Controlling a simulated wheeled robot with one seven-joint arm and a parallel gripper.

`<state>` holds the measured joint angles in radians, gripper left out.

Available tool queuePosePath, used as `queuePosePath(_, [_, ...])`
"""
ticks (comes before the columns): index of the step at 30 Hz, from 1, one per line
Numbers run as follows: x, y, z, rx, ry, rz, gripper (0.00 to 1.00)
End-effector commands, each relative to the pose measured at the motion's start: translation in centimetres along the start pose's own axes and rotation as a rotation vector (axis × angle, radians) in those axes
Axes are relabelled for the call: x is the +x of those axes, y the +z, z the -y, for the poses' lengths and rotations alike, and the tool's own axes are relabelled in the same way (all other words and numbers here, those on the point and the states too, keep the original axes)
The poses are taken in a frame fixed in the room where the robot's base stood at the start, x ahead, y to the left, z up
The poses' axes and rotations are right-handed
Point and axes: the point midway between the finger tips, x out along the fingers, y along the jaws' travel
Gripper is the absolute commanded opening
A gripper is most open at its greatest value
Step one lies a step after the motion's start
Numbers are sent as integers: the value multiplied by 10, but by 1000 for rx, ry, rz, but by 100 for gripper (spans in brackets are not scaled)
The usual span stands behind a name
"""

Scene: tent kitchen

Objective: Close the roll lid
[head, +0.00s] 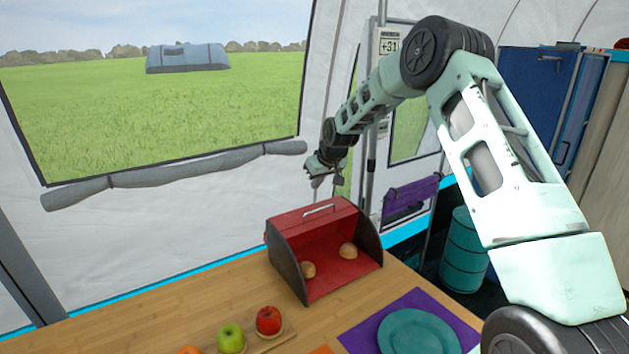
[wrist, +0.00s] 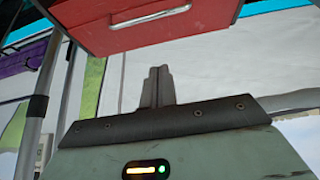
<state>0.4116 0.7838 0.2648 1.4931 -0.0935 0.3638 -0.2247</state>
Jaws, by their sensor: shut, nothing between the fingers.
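The red bread box (head: 312,222) with dark side walls stands on the wooden table. Its front is open, and the red roll lid sits raised at the top with a pale handle (head: 320,209). Two bread rolls (head: 348,250) lie inside. In the wrist view, the red lid (wrist: 125,22) and its metal handle (wrist: 150,15) show upside down at the top. My gripper (head: 318,182) hangs above and behind the top of the box, apart from it. Its fingers (wrist: 155,85) are together and empty in the wrist view.
A board with a red apple (head: 268,320) and a green apple (head: 230,336) lies in front of the box. A teal plate (head: 418,334) rests on a purple mat (head: 363,336) at the right. The tent wall and window stand behind the table.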

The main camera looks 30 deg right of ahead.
Motion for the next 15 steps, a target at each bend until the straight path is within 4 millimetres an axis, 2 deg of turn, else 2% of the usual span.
queuePosePath(3, [24,0,2,0,-2,3,0])
queuePosePath(11, [64,0,2,0,-2,2,0])
queuePosePath(12, [68,1,2,0,-2,3,0])
queuePosePath(15, [60,12,1,0,-1,2,0])
